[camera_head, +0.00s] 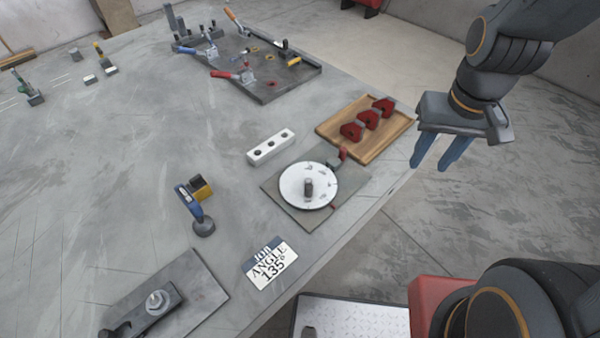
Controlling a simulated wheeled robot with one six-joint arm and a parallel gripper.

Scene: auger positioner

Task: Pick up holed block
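A white block with several round dark holes in its top (270,147) lies on the grey table, left of the wooden tray and just behind the round white dial. Nothing touches it. My gripper (432,166) hangs at the right, past the table's right edge, with its two blue fingers pointing down. The fingers are apart and nothing shows between them. It is well to the right of the white block.
A white dial (308,186) on a square plate and a wooden tray (390,137) with red pieces (367,119) stand between my gripper and the block. A job card (269,264) reads "ANGLE 135°". A blue-handled tool (190,199) stands left. A dark fixture plate (265,85) is farther back.

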